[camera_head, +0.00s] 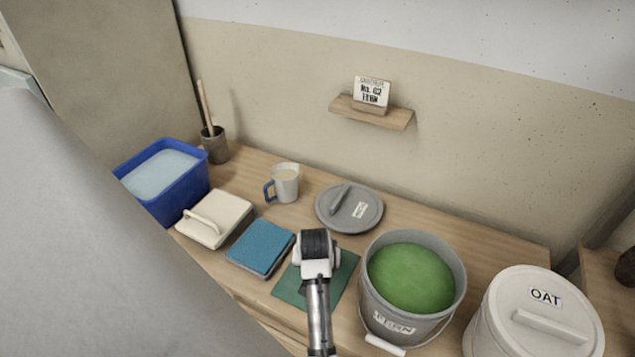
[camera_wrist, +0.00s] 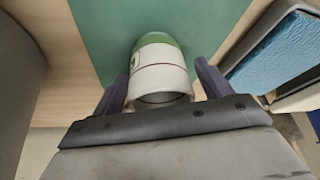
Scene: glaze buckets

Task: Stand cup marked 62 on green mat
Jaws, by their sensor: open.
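The green mat (camera_head: 345,272) lies on the bench left of the bucket of green glaze. My gripper (camera_wrist: 162,78) is over the mat; in the head view its fingertips are hidden under my wrist. In the wrist view a pale cup (camera_wrist: 162,77) with a thin dark line and a green lower end is between the open fingers. Its rim faces my palm and its green end is toward the mat (camera_wrist: 100,35). I cannot tell whether it touches the mat. No number is readable on it. A card reading No. 62 FERN (camera_head: 371,93) stands on the wall shelf.
The FERN bucket (camera_head: 369,300) stands close right of the mat, with the OAT bucket (camera_head: 495,325) beyond. A blue sponge block (camera_head: 260,247) is close left. A grey lid (camera_head: 349,208), a blue-handled mug (camera_head: 286,184) and a blue basin (camera_head: 185,195) stand behind.

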